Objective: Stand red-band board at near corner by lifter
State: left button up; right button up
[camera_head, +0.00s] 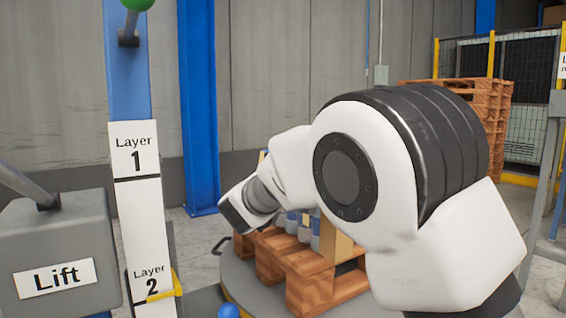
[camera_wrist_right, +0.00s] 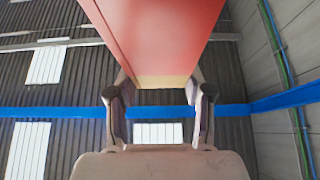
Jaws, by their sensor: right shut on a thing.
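In the right wrist view my right gripper (camera_wrist_right: 158,88) is shut on the red-band board (camera_wrist_right: 158,35). The board shows a broad red face and a tan strip at the end between the fingers, and it runs out of the top of the picture. In the head view my right arm reaches in from the right over a wooden pallet (camera_head: 315,290). The held board cannot be made out there. The lifter's blue post (camera_head: 128,75) stands at the left, with Layer 1 and Layer 2 labels. My left gripper is not in view.
Several grey-and-blue bottles (camera_head: 303,232) and a tan upright panel (camera_head: 340,244) stand on the pallet, partly hidden by my arm. A grey Lift box (camera_head: 60,250) with a lever is at the left. Stacked pallets (camera_head: 490,105) and a fence stand behind.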

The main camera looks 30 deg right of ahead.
jog(key=w+d+f+b, duration=0.1)
jog(key=w+f, duration=0.3)
jog(key=w, duration=0.4)
jog(key=shift+d+f, duration=0.3)
jog(key=shift+d, duration=0.25)
jog(key=o, duration=1)
jog(key=shift+w, duration=0.1)
jog(key=shift+r, duration=0.1)
jog(key=p+v, duration=0.2)
jog(key=v, duration=0.5)
jog(key=shift+a, duration=0.2)
